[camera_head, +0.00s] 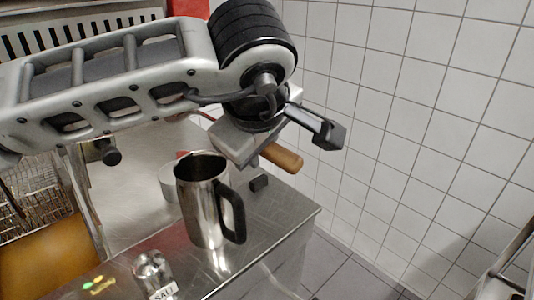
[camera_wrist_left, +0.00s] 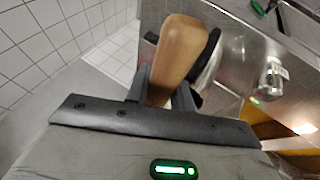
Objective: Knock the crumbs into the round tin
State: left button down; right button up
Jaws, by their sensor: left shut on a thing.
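My left gripper (camera_head: 262,168) is shut on a wooden handle (camera_head: 283,158), above the steel counter near its right end. In the left wrist view the handle (camera_wrist_left: 178,55) stands between the two fingers (camera_wrist_left: 163,92). The rest of the held tool is hidden, so I cannot tell what it is. A round, pale metal vessel (camera_head: 167,183), possibly the round tin, stands on the counter, mostly hidden behind a steel jug. I cannot see inside it. No crumbs can be made out. My right gripper is not in view.
The steel jug (camera_head: 198,212) with a black handle stands upright just below my gripper in the picture. A salt shaker (camera_head: 153,272) is at the counter's front. A wire basket (camera_head: 32,190) is at left. The white tiled wall (camera_head: 420,110) rises at right, beyond the counter's edge.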

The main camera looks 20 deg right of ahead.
pick_arm(q)
jog(key=s+a+f+n+t+h+b, duration=0.1)
jog(key=a+f+t+h+b, duration=0.4)
jog(key=b, duration=2.1)
jog(key=n+h, duration=0.1)
jog(key=h, duration=0.3)
jog(key=shift+s+f+n, duration=0.35)
jog(key=shift+s+n, duration=0.05)
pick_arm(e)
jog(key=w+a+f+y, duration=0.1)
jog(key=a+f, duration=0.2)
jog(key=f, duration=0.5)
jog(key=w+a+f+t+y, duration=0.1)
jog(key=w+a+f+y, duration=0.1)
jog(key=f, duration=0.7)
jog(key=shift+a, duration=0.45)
